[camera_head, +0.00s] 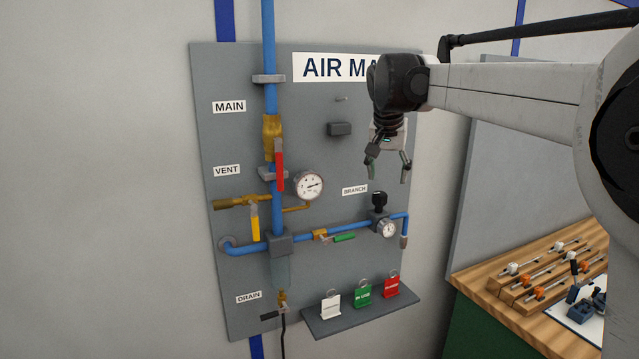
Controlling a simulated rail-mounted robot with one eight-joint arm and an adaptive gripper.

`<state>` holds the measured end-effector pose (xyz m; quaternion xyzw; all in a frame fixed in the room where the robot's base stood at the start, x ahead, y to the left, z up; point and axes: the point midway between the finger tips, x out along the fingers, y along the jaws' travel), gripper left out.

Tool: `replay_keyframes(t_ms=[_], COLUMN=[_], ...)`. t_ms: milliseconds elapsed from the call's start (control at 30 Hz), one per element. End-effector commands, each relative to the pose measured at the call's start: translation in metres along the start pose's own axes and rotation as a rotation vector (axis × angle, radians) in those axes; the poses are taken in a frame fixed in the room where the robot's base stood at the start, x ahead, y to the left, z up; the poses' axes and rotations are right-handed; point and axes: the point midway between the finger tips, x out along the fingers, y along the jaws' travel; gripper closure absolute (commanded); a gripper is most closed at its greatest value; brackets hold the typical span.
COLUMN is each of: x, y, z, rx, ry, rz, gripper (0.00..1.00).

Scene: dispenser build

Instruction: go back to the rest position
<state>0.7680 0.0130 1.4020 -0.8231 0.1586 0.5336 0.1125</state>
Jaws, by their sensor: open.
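My gripper (388,166) is open and empty, fingers pointing down, in front of the right part of the grey panel (225,80). It hangs above the branch regulator with its black knob (379,200) and appears apart from it. My arm reaches in from the right and covers part of the panel's "AIR MA..." sign (325,68).
The panel carries blue pipes (268,40), a red-handled valve (279,165), a yellow-handled valve (255,222), a green-handled valve (343,237) and gauges (309,185). A shelf (350,320) holds white, green and red tags. A wooden bench (475,285) with fittings stands right.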

Motion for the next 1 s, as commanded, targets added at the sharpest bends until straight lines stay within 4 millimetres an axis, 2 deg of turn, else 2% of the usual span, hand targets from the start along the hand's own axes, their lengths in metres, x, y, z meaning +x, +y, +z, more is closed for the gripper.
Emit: replay_keyframes(t_ms=[33, 300, 533, 767, 1000], x=[0.000, -0.006, 0.002, 0.021, 0.055], y=[0.009, 0.047, 0.078, 0.108, 0.137], z=[0.017, 0.095, 0.170, 0.250, 0.338], rx=[-0.012, -0.085, -0.147, -0.206, -0.267], ry=[0.005, 0.035, 0.067, 0.100, 0.140], rz=[-0.009, -0.054, -0.089, -0.120, -0.149], gripper=[0.48, 0.48, 0.48, 0.48, 0.48])
